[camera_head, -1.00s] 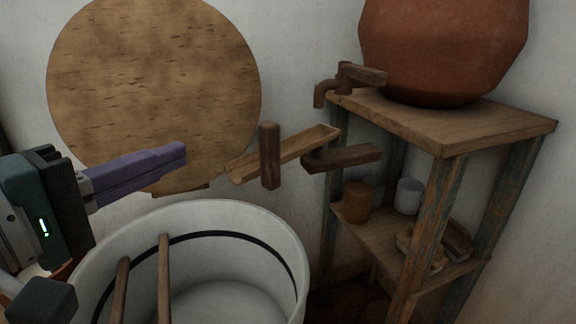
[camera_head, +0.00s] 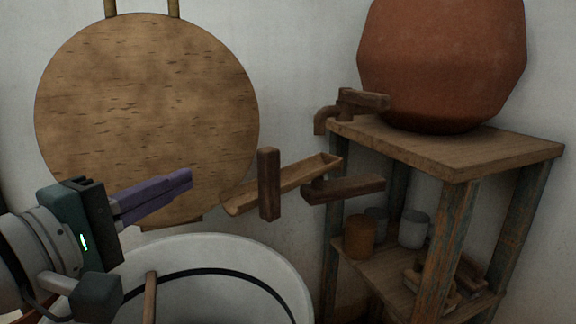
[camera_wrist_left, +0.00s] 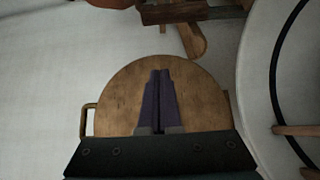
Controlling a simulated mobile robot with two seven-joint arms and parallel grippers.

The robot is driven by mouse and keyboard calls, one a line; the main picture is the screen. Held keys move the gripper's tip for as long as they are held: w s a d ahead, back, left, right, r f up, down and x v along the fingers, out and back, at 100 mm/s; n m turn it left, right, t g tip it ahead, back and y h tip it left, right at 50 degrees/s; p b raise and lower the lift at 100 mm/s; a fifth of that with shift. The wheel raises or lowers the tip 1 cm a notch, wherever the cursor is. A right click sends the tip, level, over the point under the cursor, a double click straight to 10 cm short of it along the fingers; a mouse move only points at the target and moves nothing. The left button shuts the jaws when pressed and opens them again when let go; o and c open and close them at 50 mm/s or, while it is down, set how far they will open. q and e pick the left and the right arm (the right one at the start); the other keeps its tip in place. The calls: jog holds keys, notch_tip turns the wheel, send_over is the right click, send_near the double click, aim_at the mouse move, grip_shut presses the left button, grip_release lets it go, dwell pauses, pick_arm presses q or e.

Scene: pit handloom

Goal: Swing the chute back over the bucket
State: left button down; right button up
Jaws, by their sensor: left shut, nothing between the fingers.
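The chute (camera_head: 300,180) is a light wooden trough between the round board and the shelf stand. A dark upright wooden handle (camera_head: 269,184) stands at its near side, and a dark wooden arm (camera_head: 343,189) joins it on the right. The white bucket (camera_head: 275,262) with a dark inner band is below; the chute's left end is above its far rim in the picture. My left gripper (camera_head: 190,177), with purple fingers, is shut and empty, left of the chute and apart from it. It also shows in the left wrist view (camera_wrist_left: 158,75). My right gripper is not in view.
A round wooden board (camera_head: 150,115) with handles leans at the wall behind my left gripper. A wooden stand (camera_head: 450,150) on the right bears a large clay pot (camera_head: 442,60), with cups (camera_head: 413,229) on its lower shelf. A wooden spout (camera_head: 345,105) sticks out leftward near the pot.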

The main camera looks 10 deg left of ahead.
pick_arm(q)
jog(key=w+d, duration=0.5)
jog(key=w, duration=0.1)
jog(key=shift+d+p, duration=0.3)
jog(key=shift+d, duration=0.05)
